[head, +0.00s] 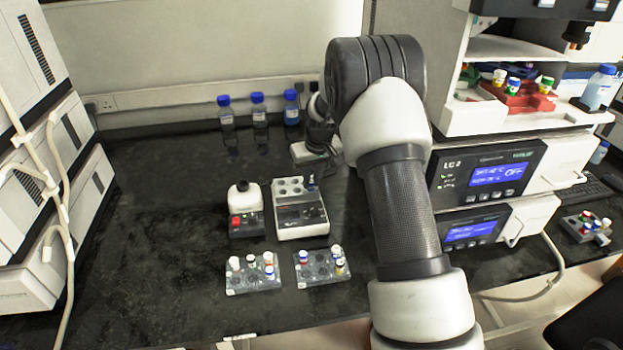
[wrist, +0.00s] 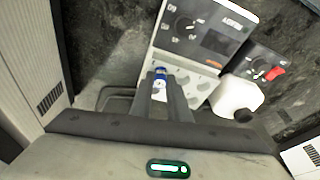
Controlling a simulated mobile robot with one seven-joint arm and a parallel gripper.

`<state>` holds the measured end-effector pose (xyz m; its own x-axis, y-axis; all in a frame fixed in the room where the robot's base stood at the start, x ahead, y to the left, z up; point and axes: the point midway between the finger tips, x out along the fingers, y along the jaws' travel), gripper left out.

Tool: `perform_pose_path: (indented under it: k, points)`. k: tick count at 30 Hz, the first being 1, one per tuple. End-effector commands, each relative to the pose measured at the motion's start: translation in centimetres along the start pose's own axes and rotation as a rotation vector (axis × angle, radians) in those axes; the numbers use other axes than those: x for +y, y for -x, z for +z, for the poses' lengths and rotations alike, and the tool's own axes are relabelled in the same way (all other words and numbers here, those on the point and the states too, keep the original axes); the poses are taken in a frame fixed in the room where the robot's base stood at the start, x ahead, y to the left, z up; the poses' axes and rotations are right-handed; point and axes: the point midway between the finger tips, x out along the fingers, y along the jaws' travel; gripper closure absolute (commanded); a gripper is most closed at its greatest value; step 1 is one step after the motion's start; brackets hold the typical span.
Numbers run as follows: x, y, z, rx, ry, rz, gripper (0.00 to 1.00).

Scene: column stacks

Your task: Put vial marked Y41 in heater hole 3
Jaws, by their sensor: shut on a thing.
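My gripper (wrist: 164,88) is shut on a blue-capped vial (wrist: 159,78) with a white label; the writing on it is not readable. In the wrist view the vial is in front of the white heater block (wrist: 215,30), beside its row of holes. I cannot tell whether its lower end is in a hole. In the head view the heater (head: 303,231) stands mid-bench, with the blue-capped vial (head: 311,183) at its back right corner. My gripper (head: 318,152) is just behind the heater there, partly hidden by my arm. Hole numbers are not readable.
Two clear racks (head: 235,288) (head: 304,281) with several capped vials lie in front. Blue-capped bottles (head: 259,113) stand at the back wall. The bench at left is clear.

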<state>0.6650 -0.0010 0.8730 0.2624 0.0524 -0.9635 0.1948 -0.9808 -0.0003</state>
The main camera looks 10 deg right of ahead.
Motion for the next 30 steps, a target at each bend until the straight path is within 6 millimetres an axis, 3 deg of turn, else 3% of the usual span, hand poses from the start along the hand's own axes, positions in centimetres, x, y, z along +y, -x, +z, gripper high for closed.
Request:
perform_pose_path:
  k: [5,6,10,16,18,19,30]
  points:
    - [0.01,0.02,-0.01,0.0,0.0,0.0,1.0]
    - [0.01,0.02,0.0,0.0,0.0,0.0,0.83]
    - [0.01,0.02,0.0,0.0,0.0,0.0,0.62]
    - [0.0,0.02,-0.01,0.0,0.0,0.0,0.62]
    - [0.01,0.01,0.0,0.0,0.0,0.0,0.51]
    - [0.01,0.01,0.0,0.0,0.0,0.0,0.5]
    - [0.01,0.02,0.0,0.0,0.0,0.0,0.5]
